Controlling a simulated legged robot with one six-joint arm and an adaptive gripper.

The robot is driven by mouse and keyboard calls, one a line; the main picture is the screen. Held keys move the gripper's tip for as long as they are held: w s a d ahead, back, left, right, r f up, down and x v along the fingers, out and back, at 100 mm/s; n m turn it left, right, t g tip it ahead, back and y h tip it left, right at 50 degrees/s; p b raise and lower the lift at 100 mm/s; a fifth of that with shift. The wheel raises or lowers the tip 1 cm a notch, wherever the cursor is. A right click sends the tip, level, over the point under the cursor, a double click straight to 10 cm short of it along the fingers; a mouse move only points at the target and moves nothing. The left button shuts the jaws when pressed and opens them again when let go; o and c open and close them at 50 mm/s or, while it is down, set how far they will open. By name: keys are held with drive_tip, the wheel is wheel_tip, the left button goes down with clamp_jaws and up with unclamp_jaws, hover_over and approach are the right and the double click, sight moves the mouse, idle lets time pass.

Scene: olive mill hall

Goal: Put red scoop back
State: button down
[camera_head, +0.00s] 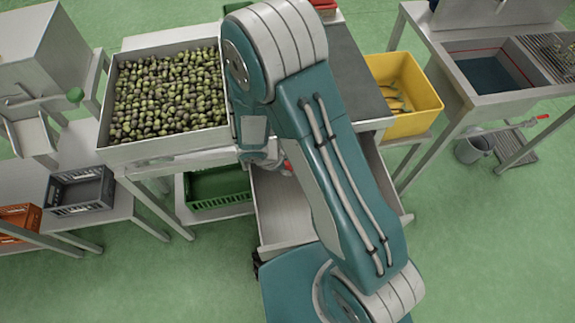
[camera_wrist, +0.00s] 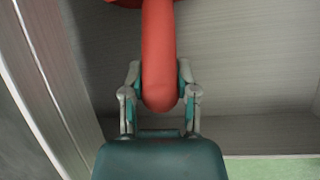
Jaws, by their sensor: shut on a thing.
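The red scoop (camera_wrist: 159,40) has a thick rounded handle that points toward my wrist in the wrist view; its head is cut off at the top edge. My gripper (camera_wrist: 160,80) is shut on the handle, one finger on each side. The scoop is over or in a pale open drawer (camera_head: 278,208), whose grey inside (camera_wrist: 240,65) fills much of the wrist view. I cannot tell whether it touches the drawer floor. In the head view, only a small red bit of the scoop (camera_head: 286,167) shows beside my arm, which hides most of my gripper.
A large tray of olives (camera_head: 130,153) stands left of my arm, with a green crate (camera_head: 218,188) below. A yellow bin (camera_head: 420,118) stands right of the dark worktop (camera_head: 352,80). A sink (camera_head: 492,75) is at the far right. Green floor is open at front right.

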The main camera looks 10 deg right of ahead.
drive_tip(key=shift+s+a+f, duration=0.1)
drive_tip(key=shift+f, duration=0.4)
drive_tip(key=shift+s+a+f, duration=0.1)
drive_tip(key=shift+f, duration=0.35)
drive_tip(key=shift+d, duration=0.1)
drive_tip(key=shift+c, duration=1.9)
unclamp_jaws()
drive_tip(key=v, duration=1.2)
drive_tip(key=s+d+r+m+y, duration=0.1)
drive_tip(key=d+r+m, duration=0.3)
drive_tip(key=r, duration=0.4)
drive_tip(key=s+d+r+m+y, duration=0.2)
drive_tip(key=d+r+m, duration=0.2)
drive_tip(key=r, duration=0.4)
drive_tip(key=s+d+r+m+t+y, duration=0.2)
drive_tip(key=s+d+r+m+t, duration=0.1)
drive_tip(key=s+r+m, duration=0.5)
wheel_tip(320, 180, up, 3)
drive_tip(key=shift+s+d+f+t, duration=0.15)
drive_tip(key=shift+s+d+t, duration=0.35)
drive_tip(key=shift+s, duration=0.55)
